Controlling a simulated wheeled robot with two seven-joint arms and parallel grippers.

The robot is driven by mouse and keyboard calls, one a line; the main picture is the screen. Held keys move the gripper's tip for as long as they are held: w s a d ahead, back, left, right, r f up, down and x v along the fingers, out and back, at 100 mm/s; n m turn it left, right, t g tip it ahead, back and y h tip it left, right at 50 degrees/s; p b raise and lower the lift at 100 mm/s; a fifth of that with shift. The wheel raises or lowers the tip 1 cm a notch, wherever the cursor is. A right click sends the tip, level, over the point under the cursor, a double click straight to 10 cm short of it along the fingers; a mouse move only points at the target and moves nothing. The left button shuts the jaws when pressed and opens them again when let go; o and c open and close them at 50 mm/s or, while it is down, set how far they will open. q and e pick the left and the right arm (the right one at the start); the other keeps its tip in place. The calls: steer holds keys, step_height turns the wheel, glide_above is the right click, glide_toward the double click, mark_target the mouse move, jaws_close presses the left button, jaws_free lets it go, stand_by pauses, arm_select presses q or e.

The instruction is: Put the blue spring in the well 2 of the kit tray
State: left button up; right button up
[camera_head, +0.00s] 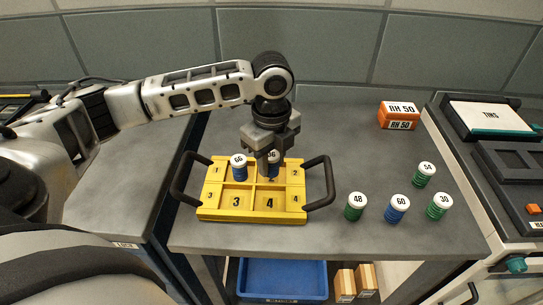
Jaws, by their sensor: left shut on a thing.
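The yellow kit tray (207,212) lies on the grey bench, with dark handles at both sides and wells numbered 1 to 4. Wells 1 and 2 are at the back, 3 and 4 at the front. A white-capped blue spring (239,171) marked 66 stands in well 1. My left gripper (269,163) points down over well 2, shut on another white-capped blue spring (274,158) whose label is partly hidden. The fingers cover much of this spring, and I cannot tell whether its foot touches the well floor. My right gripper is not in view.
Right of the tray stand green springs 48 (355,206), 30 (439,206) and 54 (424,174), and blue spring 60 (397,208). An orange box (398,115) is at the back. A blue bin (287,279) sits below.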

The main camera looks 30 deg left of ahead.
arm_select(q)
steer(key=shift+f, duration=0.2)
steer(key=o, duration=1.1)
steer(key=c, duration=0.4)
steer(key=shift+r+p, duration=0.15)
steer(key=shift+p, duration=0.25)
steer(key=shift+r+p, duration=0.6)
steer(key=shift+p, duration=0.4)
